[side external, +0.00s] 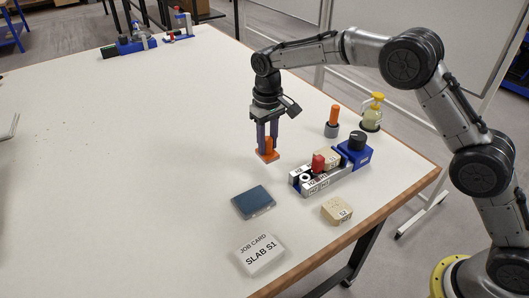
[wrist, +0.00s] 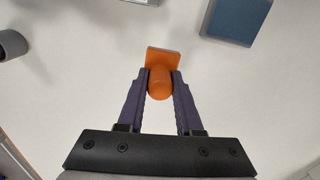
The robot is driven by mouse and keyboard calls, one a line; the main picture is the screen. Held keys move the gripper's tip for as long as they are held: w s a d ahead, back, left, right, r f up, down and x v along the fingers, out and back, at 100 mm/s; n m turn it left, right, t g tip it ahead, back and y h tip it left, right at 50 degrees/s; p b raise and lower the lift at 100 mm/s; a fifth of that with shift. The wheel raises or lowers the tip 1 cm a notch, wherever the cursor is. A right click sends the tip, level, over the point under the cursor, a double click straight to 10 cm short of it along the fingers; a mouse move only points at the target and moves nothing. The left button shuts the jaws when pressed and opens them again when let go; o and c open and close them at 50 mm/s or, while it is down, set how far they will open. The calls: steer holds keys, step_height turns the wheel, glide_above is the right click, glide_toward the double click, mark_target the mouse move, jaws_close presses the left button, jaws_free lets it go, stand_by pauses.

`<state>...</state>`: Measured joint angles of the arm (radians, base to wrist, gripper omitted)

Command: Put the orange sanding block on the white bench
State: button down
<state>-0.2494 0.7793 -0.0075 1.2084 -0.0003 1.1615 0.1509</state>
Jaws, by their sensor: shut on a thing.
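The orange sanding block (side external: 266,156) is a flat orange base with a rounded knob on top. My gripper (side external: 266,143) is shut on its knob, with a dark purple finger on each side. In the wrist view the block (wrist: 160,77) sits between the fingertips of my gripper (wrist: 161,84), its base showing beyond them. The white bench (side external: 130,180) lies below. I cannot tell whether the base touches the bench top or hangs just above it.
A blue pad (side external: 254,202) and a job card sign (side external: 261,254) stand toward the front. A blue vise (side external: 353,152) with labelled blocks is at right, near a tan block (side external: 336,210), an orange-topped tool (side external: 332,121) and a yellow-capped bottle (side external: 372,112). The bench's left is clear.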

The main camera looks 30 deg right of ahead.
steer(key=shift+w+a+f, duration=0.1)
steer(key=shift+w+f, duration=0.4)
steer(key=shift+f, duration=1.6)
steer(key=shift+f, duration=0.15)
steer(key=c, duration=0.6)
jaws_free()
step_height(320, 180, up, 12)
